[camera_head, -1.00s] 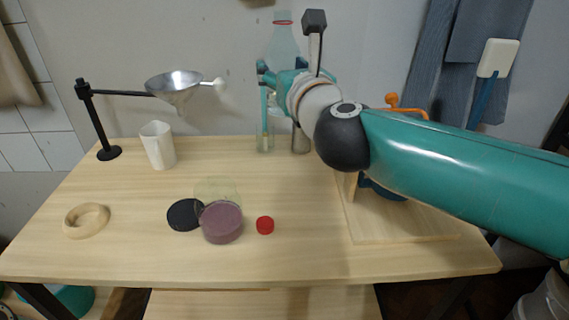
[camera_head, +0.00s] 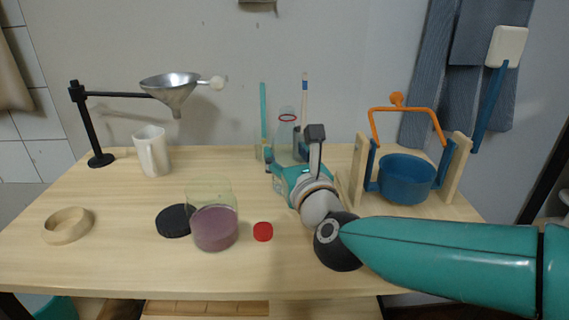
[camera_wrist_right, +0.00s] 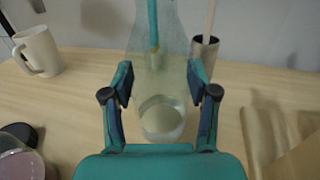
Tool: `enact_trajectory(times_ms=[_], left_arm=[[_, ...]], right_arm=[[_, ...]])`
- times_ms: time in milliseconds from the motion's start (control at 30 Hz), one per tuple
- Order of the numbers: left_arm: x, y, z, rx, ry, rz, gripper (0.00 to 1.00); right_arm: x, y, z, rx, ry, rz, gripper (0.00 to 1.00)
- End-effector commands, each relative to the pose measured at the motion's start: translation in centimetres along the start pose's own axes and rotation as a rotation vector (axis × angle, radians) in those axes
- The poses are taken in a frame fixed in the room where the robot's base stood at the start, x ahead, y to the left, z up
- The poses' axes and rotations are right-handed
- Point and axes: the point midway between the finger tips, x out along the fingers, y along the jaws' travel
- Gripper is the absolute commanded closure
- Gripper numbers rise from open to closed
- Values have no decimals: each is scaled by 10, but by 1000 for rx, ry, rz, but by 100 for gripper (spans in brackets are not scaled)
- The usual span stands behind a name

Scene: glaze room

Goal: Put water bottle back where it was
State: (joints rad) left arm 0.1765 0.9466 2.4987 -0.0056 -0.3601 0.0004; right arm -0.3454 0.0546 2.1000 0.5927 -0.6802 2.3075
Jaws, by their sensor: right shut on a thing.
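The water bottle (camera_head: 286,129) is clear with a red ring at its neck, and stands upright at the back middle of the table. My right gripper (camera_head: 284,164) is shut on its body from the front. In the right wrist view the bottle (camera_wrist_right: 161,78) is between the two fingers (camera_wrist_right: 160,88), with clear liquid low inside. Its base is near the tabletop; I cannot tell whether it touches. A loose red cap (camera_head: 263,232) lies on the table in front. My left gripper is not in view.
A teal stick (camera_head: 263,108) and a metal cup (camera_wrist_right: 204,54) holding a stick stand close behind the bottle. A purple-filled jar (camera_head: 214,228), black lid (camera_head: 173,221) and white mug (camera_head: 152,151) are left.

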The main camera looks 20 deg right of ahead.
Motion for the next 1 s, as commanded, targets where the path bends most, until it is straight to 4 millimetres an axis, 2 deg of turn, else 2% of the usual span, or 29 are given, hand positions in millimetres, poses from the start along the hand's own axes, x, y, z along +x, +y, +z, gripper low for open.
enact_trajectory(times_ms=[67,467,500,600,1000], left_arm=[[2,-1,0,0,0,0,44],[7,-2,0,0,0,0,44],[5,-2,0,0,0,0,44],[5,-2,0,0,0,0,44],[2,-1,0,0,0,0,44]], right_arm=[[0,-1,-6,0,-2,-1,91],[0,0,-8,1,-3,-1,91],[0,0,-7,0,-1,0,35],[0,0,-7,0,-1,0,18],[0,0,-5,0,-1,0,16]])
